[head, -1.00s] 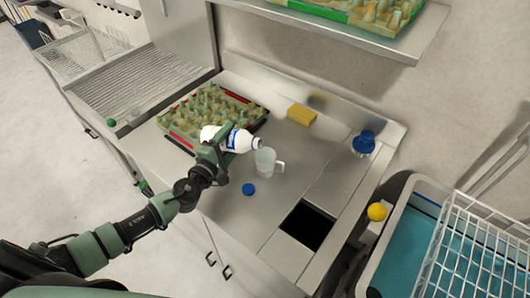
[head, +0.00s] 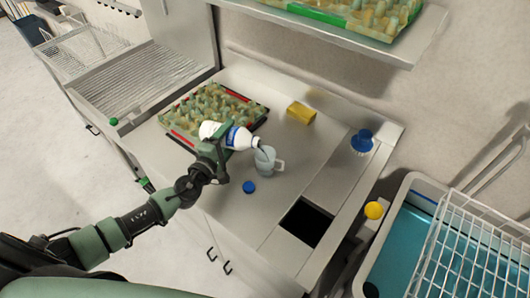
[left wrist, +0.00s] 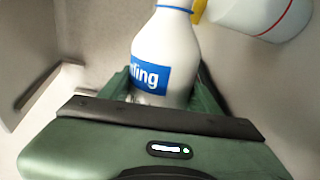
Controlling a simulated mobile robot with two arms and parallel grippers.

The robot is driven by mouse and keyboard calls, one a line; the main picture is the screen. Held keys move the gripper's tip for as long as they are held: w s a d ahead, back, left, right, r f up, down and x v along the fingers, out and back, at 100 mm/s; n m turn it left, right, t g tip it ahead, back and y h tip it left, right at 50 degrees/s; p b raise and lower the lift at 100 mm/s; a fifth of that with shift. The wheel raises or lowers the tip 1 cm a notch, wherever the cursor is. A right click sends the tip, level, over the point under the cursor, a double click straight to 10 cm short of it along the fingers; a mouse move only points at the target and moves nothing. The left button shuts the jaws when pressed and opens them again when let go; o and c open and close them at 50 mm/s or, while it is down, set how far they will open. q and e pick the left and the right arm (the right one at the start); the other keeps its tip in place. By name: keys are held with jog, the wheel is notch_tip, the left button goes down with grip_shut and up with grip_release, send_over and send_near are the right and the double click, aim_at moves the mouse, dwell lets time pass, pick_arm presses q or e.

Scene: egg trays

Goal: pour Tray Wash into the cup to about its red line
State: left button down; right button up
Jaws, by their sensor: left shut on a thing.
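My left gripper (head: 220,147) is shut on a white bottle (head: 240,138) with a blue label, above the counter. In the left wrist view the bottle (left wrist: 168,50) shows only part of its label word, ending in "ding", so I cannot confirm the name Tray Wash. The bottle is tipped, its mouth pointing right and down at the cup (head: 267,161). A dark streak shows between mouth and cup, apparently liquid. The cup stands upright with its handle to the right. Its red line (left wrist: 288,20) shows in the left wrist view; the liquid level cannot be read. My right gripper is not in view.
A blue cap (head: 249,187) lies on the counter in front of the cup. An egg tray (head: 172,138) sits behind left. A yellow sponge (head: 301,112) and a blue-topped item (head: 362,141) stand behind. A dark square opening (head: 307,222) lies front right.

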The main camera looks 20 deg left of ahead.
pick_arm(q)
jog(key=shift+a+r+p, duration=0.2)
jog(key=shift+r+p, duration=0.15)
jog(key=shift+p, duration=0.1)
dwell(1.1)
jog(key=shift+f+b, duration=0.3)
jog(key=shift+b, duration=0.05)
jog(key=f+n+b, duration=0.1)
jog(key=b, duration=0.1)
jog(key=f+b, duration=0.1)
jog(key=b, duration=0.2)
jog(key=shift+w+a+f+n, duration=0.1)
jog(key=shift+a+f+n, duration=0.05)
jog(key=shift+a+n, duration=0.25)
jog(key=shift+d+r+n+h, duration=0.15)
jog(key=shift+r+n+h, duration=0.15)
jog(key=shift+r+n, duration=0.3)
jog(key=r+n+p, duration=0.2)
jog(key=shift+d+r, duration=0.3)
jog(key=shift+d+f+n+b, duration=0.2)
jog(key=shift+f+n+b, duration=0.1)
jog(key=shift+f+b, duration=0.1)
jog(key=shift+d+f+n+b, duration=0.25)
jog(key=shift+n+b, duration=0.1)
jog(key=shift+n, duration=0.15)
jog(key=shift+r, duration=0.1)
